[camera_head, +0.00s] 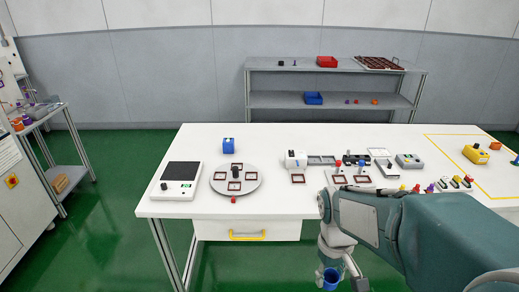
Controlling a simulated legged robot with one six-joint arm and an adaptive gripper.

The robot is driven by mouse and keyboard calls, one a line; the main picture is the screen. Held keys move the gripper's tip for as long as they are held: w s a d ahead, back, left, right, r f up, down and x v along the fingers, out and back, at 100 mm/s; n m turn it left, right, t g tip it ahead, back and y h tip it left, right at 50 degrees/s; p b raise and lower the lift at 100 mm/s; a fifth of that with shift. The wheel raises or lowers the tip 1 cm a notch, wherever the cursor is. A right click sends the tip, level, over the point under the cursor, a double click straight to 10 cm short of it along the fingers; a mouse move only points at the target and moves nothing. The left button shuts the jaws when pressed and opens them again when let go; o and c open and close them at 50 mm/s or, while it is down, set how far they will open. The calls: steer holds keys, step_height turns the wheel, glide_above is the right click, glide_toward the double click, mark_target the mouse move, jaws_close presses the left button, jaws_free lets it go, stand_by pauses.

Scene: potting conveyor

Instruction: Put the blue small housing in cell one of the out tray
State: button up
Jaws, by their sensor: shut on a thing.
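My gripper (332,272) is low at the bottom of the view, in front of the white table and below its top. It is shut on a small blue housing (331,281), which looks like a short open cup; the bottom of the view is close below it. The fingers are small and partly hidden by my arm. I cannot tell for sure which thing is the out tray, and no cell numbers are readable.
A grey shelf (335,98) behind carries a red bin (327,62) and a brown rack (378,63).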

steer(key=w+f+m, duration=0.3)
steer(key=w+f, duration=1.3)
steer(key=w, duration=0.2)
steer(key=shift+w+d+f, duration=0.15)
steer(key=shift+w+f, duration=0.05)
steer(key=shift+f, duration=0.15)
